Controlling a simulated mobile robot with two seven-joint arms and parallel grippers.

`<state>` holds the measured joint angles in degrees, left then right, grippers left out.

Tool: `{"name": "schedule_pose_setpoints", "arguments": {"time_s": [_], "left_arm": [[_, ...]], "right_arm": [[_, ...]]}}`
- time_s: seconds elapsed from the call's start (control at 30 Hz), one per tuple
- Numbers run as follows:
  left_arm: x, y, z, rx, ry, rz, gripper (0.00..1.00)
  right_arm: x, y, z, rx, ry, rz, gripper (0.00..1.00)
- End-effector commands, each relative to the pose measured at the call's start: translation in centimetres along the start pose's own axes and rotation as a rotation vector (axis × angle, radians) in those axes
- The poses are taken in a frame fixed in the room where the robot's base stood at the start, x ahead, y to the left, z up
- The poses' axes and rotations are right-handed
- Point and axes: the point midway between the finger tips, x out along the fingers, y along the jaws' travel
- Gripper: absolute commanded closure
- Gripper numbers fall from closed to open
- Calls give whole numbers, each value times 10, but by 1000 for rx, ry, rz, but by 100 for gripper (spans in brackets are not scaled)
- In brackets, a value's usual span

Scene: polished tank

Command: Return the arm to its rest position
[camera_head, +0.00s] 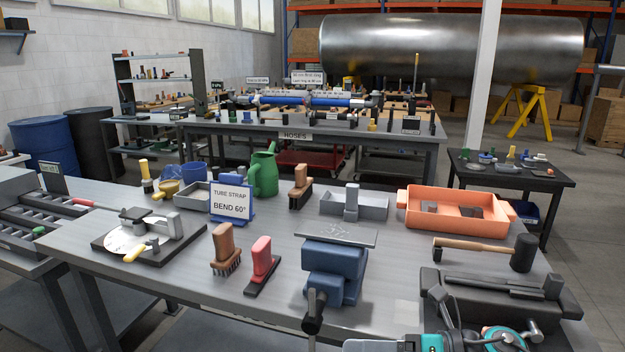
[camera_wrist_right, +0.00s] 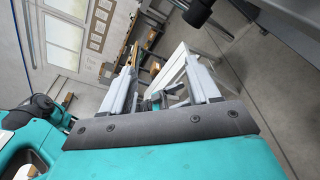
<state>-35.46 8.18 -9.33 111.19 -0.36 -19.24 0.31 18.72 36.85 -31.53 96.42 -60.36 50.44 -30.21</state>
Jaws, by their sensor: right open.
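My right arm (camera_head: 470,342) comes in at the bottom right edge of the head view, in teal and grey, low in front of the workbench. Only part of it shows there. In the right wrist view my right gripper (camera_wrist_right: 168,80) has its two fingers spread apart, with nothing between them. Past the fingers I see the room tilted. My left gripper does not show in the head view.
The grey workbench (camera_head: 385,290) carries a blue vise (camera_head: 335,275), brushes, an orange tray (camera_head: 455,215), a mallet (camera_head: 485,248) and a dark tool block (camera_head: 500,300) close to my right arm. A green watering can (camera_head: 264,172) stands farther back. Floor shows right of the bench.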

Motion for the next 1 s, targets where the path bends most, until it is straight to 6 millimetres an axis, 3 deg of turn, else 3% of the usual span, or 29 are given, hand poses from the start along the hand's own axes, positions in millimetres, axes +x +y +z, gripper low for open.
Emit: {"name": "schedule_pose_setpoints", "arguments": {"time_s": [0.13,0.27,0.37,0.5,0.6,0.7,0.8,1.0], "left_arm": [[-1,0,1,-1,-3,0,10],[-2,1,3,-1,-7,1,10],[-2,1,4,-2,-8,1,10],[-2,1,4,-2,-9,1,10],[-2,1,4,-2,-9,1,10],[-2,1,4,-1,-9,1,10],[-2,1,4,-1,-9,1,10],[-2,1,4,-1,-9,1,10]], "right_arm": [[7,2,0,467,-379,104,39],[-12,-23,-13,911,-695,147,39],[-34,-52,-44,1269,-930,155,39],[-66,-87,-114,1745,-1232,137,39],[-81,-98,-167,2013,-1398,113,39],[-90,-100,-204,2187,-1506,93,39],[-94,-100,-224,2277,-1561,81,39],[-95,-100,-230,2305,-1578,76,39]]}}
